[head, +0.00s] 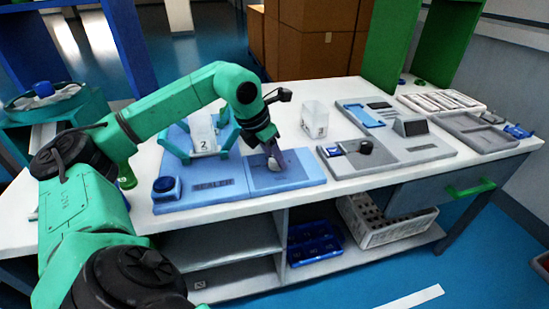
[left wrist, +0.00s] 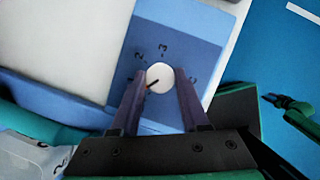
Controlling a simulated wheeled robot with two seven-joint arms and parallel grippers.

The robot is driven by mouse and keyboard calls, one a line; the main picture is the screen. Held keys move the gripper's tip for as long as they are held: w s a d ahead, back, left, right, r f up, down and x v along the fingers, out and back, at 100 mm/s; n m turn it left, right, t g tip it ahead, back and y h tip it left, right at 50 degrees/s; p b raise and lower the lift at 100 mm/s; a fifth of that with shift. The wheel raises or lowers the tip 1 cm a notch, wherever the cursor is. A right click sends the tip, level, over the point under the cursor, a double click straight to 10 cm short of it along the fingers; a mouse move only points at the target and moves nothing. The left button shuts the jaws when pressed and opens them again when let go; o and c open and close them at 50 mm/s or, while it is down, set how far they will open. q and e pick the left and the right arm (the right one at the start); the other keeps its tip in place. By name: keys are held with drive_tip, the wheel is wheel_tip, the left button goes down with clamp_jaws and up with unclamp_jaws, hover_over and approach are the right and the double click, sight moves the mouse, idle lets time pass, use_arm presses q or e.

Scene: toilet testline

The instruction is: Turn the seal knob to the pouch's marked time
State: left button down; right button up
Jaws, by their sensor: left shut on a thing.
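The sealer (head: 210,190) is a blue machine on the white bench. A white pouch marked 2 (head: 203,135) stands in its frame; part of it also shows at the lower left of the left wrist view (left wrist: 30,152). The round white seal knob (left wrist: 160,75) sits on a darker blue panel with marks, 2 and 3 among them. Its dark pointer line points to the lower left in that view, not at the 2 or 3. My left gripper (head: 273,160) is shut on the knob, one finger on each side (left wrist: 158,82).
A white container marked 3 (head: 315,118) stands behind and right of the sealer. Grey trays and a small device (head: 410,127) fill the bench's right side. A blue round button (head: 166,187) is at the sealer's front left. A green bottle (head: 126,176) stands at left.

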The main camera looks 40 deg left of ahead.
use_arm(q)
drive_tip(key=m+h, duration=0.1)
drive_tip(key=m, duration=0.1)
drive_tip(key=shift+a+r+m, duration=0.1)
drive_tip(key=shift+m, duration=0.3)
drive_tip(key=m+g+h+p, duration=0.1)
drive_tip(key=m+p, duration=0.1)
drive_tip(key=shift+r+m, duration=0.15)
drive_tip(key=shift+m, duration=0.15)
drive_tip(key=m+g+p, duration=0.1)
drive_tip(key=m+p, duration=0.1)
drive_tip(key=m+h+p, duration=0.1)
drive_tip(key=m+p, duration=0.2)
drive_tip(key=shift+w+a+r+m+g+p, duration=0.1)
drive_tip(key=shift+w+m+g+p, duration=0.1)
drive_tip(key=shift+m+g+p, duration=0.15)
drive_tip(key=shift+w+m+g+h+p, duration=0.1)
drive_tip(key=shift+m+g+h+p, duration=0.3)
drive_tip(key=shift+m+p, duration=0.6)
drive_tip(key=shift+f+m+g, duration=0.25)
drive_tip(key=shift+m+g, duration=0.2)
drive_tip(key=shift+m, duration=0.8)
drive_tip(key=shift+a, duration=0.1)
drive_tip(key=shift+f, duration=0.1)
drive_tip(key=shift+c, duration=2)
unclamp_jaws()
